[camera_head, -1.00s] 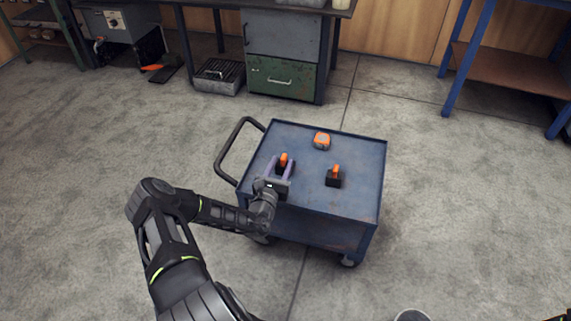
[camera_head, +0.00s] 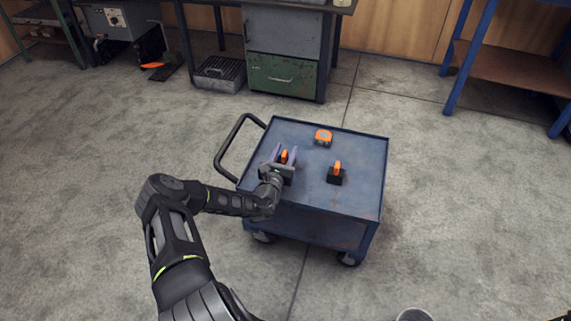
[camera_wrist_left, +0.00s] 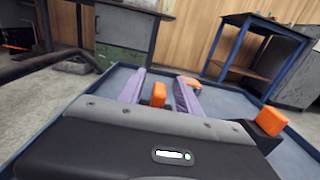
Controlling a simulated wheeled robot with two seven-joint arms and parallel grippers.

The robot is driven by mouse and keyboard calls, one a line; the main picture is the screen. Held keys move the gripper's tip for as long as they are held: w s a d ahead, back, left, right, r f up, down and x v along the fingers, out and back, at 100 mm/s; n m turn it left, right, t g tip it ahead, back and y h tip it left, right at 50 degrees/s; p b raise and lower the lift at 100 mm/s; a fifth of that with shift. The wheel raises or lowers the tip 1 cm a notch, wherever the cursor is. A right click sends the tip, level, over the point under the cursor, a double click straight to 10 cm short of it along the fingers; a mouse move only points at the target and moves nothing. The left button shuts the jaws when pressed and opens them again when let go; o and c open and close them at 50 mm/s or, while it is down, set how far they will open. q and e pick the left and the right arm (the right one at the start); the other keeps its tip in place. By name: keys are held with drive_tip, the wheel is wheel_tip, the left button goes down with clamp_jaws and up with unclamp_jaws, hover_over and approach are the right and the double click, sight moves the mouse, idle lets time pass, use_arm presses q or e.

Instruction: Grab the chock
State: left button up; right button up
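A chock with a dark base and an upright orange handle (camera_head: 284,157) stands on the left part of the blue cart top. Its handle also shows in the left wrist view (camera_wrist_left: 158,95). My left gripper (camera_head: 284,153) is open, with its purple fingers on either side of this handle. The wrist view shows a gap on both sides of the handle between the fingers (camera_wrist_left: 160,92). The gripper body hides most of the base. A second chock (camera_head: 336,175), black with an orange handle, stands apart to the right; it also shows in the wrist view (camera_wrist_left: 270,122). My right gripper is not in view.
The blue cart (camera_head: 352,200) has a low rim and a black push handle (camera_head: 222,160) on its left. An orange and grey item (camera_head: 323,137) lies at the back of the top. A workbench with a green drawer (camera_head: 284,78) stands behind.

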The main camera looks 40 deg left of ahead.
use_arm(q)
drive_tip(key=shift+b+x, duration=0.35)
drive_tip(key=shift+x, duration=1.15)
clamp_jaws()
idle(0.6)
